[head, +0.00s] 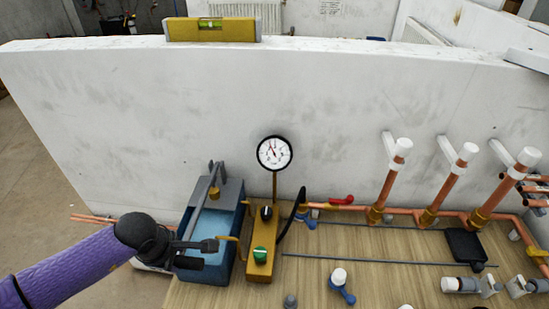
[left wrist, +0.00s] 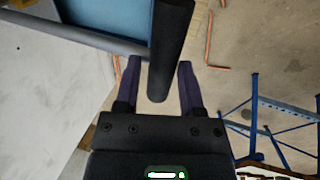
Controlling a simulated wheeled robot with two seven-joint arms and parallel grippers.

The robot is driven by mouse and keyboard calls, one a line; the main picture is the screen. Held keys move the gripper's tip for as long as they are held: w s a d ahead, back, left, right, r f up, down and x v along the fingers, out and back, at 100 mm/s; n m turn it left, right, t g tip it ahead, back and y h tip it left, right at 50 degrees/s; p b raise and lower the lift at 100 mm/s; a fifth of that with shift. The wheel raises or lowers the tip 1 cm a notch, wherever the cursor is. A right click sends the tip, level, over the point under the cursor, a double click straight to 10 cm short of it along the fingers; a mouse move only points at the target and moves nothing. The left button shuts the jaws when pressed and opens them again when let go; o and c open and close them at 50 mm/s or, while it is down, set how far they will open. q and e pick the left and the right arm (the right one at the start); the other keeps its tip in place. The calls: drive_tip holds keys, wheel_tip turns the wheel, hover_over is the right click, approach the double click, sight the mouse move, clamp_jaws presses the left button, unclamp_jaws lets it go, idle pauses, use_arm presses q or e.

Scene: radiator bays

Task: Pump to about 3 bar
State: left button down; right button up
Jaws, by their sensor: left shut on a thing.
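The test pump is a blue water tank (head: 228,240) with a grey lever (head: 199,208) over it, standing at the left end of the wooden bench. My left gripper (head: 204,246) is shut on the lever's dark handle. In the left wrist view the dark handle (left wrist: 170,60) passes between the two fingers of the gripper (left wrist: 158,82). My right gripper is not in view.
The block carries a black knob (head: 266,213) and a green knob (head: 260,255). A black hose (head: 291,214) runs toward copper pipes (head: 387,186) with white caps. A red lever (head: 341,199) and a blue-handled valve (head: 340,285) are to the right. A white wall (head: 130,110) stands behind.

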use_arm(q)
wheel_tip(320, 180, down, 2)
drive_tip(key=shift+t+b, duration=0.5)
drive_tip(key=shift+b, duration=0.25)
drive_tip(key=shift+g, duration=0.8)
drive_tip(key=r+p, duration=0.2)
drive_tip(key=r, duration=0.1)
drive_tip(key=w+r+p, duration=0.1)
drive_tip(key=r+p, duration=0.1)
drive_tip(key=shift+r, duration=0.35)
drive_tip(key=r+p, duration=0.1)
drive_tip(key=r, duration=0.1)
drive_tip(key=w+r+g, duration=0.1)
drive_tip(key=shift+w+d+r+g+p, duration=0.1)
drive_tip(key=shift+r+g+p, duration=0.2)
drive_tip(key=shift+r+p, duration=0.1)
drive_tip(key=shift+w+r+g, duration=0.1)
drive_tip(key=shift+r+g, duration=0.2)
drive_tip(key=shift+r, duration=0.3)
